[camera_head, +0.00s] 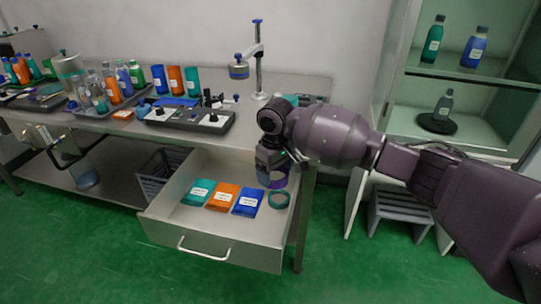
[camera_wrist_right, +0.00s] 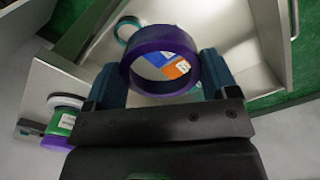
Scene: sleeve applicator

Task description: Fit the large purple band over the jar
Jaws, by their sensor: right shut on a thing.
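The large purple band (camera_head: 278,182) is a wide ring held above the right part of the open drawer. My right gripper (camera_head: 270,172) is shut on it. In the right wrist view the purple band (camera_wrist_right: 160,36) sits between the two fingers of the gripper (camera_wrist_right: 165,82), with its opening facing the camera. I cannot tell for sure which thing is the jar. A round thing with a white top, green side and purple lower edge (camera_wrist_right: 62,121) stands at the left of the wrist view. My left gripper is not in view.
The open drawer (camera_head: 165,210) holds teal, orange and blue packets (camera_head: 222,196) and a teal ring (camera_head: 279,199). A stand with a blue-topped post (camera_head: 258,60), a dark tray (camera_head: 190,120) and several bottles are on the bench. A cabinet (camera_head: 455,95) stands right.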

